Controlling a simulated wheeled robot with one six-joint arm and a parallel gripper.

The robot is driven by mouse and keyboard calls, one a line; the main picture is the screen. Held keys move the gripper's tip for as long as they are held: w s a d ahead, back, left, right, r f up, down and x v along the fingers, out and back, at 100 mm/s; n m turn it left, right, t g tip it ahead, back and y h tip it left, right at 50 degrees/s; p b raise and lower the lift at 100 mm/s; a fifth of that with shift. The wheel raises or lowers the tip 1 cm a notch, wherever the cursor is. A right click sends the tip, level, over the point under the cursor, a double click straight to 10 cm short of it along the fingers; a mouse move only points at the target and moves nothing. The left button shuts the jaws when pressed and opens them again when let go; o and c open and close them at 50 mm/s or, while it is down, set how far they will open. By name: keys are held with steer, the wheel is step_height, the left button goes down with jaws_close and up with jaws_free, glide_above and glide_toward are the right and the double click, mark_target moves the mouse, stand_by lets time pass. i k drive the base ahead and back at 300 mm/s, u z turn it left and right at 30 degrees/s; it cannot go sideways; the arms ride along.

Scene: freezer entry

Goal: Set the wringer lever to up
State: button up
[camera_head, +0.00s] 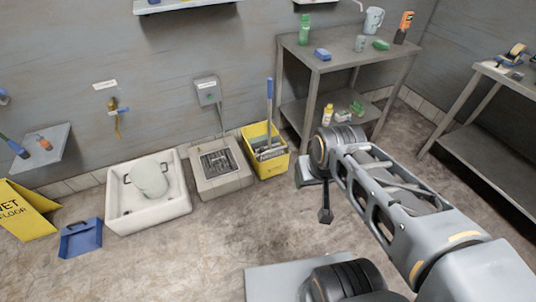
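The yellow mop bucket (272,165) stands on the floor against the back wall. A grey wringer (268,152) sits in its top. A pole with a blue upper end (270,100) rises upright from the bucket; I cannot tell whether it is the wringer lever or a mop handle. No separate lever can be made out at this size. My gripper (325,214) hangs to the right of and nearer than the bucket, apart from it, pointing down. Its fingers are too small and dark to tell open from shut.
A floor drain (218,162) and a white basin (124,212) holding a pail (149,179) lie left of the bucket. A metal shelf table (345,62) stands behind and right. A blue dustpan (80,238) and yellow floor sign (24,210) are far left.

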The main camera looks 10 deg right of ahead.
mark_target(260, 150)
steer(key=u, duration=0.65)
steer(key=i, duration=0.95)
steer(key=u, duration=0.1)
